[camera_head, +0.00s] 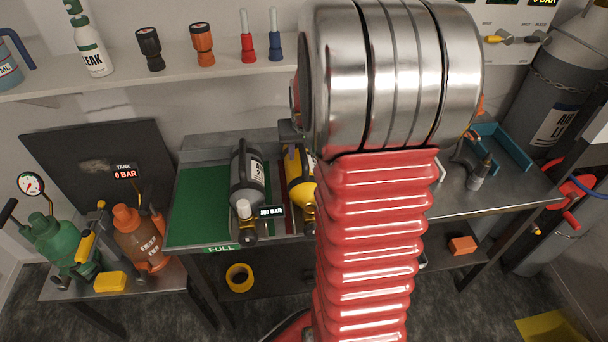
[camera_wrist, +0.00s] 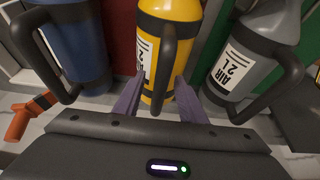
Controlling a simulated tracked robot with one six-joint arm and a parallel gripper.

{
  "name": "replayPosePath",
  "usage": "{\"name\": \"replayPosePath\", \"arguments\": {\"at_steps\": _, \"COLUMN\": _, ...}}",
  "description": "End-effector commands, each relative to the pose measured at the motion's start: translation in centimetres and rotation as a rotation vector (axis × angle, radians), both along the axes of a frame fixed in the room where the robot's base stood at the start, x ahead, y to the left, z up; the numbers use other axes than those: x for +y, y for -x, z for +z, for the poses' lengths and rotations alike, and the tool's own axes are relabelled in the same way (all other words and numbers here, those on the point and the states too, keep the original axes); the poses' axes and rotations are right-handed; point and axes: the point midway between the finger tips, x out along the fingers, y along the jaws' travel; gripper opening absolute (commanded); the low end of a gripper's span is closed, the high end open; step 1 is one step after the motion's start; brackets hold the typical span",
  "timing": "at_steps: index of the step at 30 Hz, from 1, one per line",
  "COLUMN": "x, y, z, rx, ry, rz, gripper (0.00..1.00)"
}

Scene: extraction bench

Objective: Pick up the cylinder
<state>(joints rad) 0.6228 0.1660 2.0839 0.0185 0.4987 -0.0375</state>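A yellow cylinder (camera_wrist: 184,12) with a black handle (camera_wrist: 166,60) and a white label fills the middle of the wrist view. In the head view the yellow cylinder (camera_head: 307,185) is partly hidden behind my arm. A grey cylinder (camera_head: 247,170) labelled AIR 2L lies on the green panel beside it and shows at the right of the wrist view (camera_wrist: 262,22). A blue cylinder (camera_wrist: 75,45) is at the left of the wrist view. My gripper (camera_wrist: 159,82) is open, its two fingers spread either side of the yellow cylinder's handle. Contact cannot be told. The head view hides my gripper.
A "180 BAR" readout (camera_head: 271,211) is by the cylinders. The green panel (camera_head: 195,210) has bare room left of the grey cylinder. An orange tool (camera_wrist: 30,115) lies at the wrist view's left. A shelf (camera_head: 180,65) with bottles runs above, and a side table (camera_head: 65,290) holds green and orange vessels.

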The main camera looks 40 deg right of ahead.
Motion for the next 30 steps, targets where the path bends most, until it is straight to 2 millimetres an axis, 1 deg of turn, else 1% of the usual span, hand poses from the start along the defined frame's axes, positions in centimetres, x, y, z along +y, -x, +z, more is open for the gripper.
{"name": "replayPosePath", "arguments": {"at_steps": 21, "x": 0.03, "y": 0.0, "z": -0.48, "rx": 0.001, "ry": -0.001, "rz": 0.0, "gripper": 0.37}}
{"name": "replayPosePath", "arguments": {"at_steps": 30, "x": 0.03, "y": -0.01, "z": -0.47, "rx": 0.0, "ry": 0.0, "rz": 0.0, "gripper": 0.16}}
